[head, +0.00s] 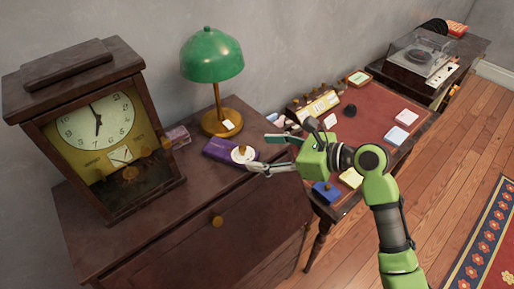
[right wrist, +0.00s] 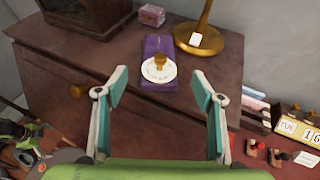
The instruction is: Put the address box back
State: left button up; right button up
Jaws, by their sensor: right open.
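A flat purple box (head: 218,148) with a round white disc (head: 243,154) and a brass knob lies on the dark wooden cabinet, in front of the lamp; it looks like the address box. It also shows in the right wrist view (right wrist: 157,46), beyond my fingertips. My right gripper (head: 262,154) is open and empty, just right of the purple box in the head view. In the right wrist view its two fingers (right wrist: 160,80) are spread wide, with cabinet top and front between them. My left gripper is not seen in the head view.
A green lamp (head: 212,55) with a brass base stands behind the box. A large clock (head: 100,130) and a small pink box (head: 177,137) stand to the left. Right of the cabinet is a desk with a red top (head: 375,115) and several small items. The cabinet's front top is clear.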

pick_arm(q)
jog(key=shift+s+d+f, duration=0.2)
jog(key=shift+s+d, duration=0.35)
pick_arm(e)
jog(key=v, duration=0.2)
jog(key=shift+s+d+r, duration=0.15)
jog(key=shift+s+r, duration=0.05)
jog(key=shift+s, duration=0.05)
jog(key=shift+f, duration=0.1)
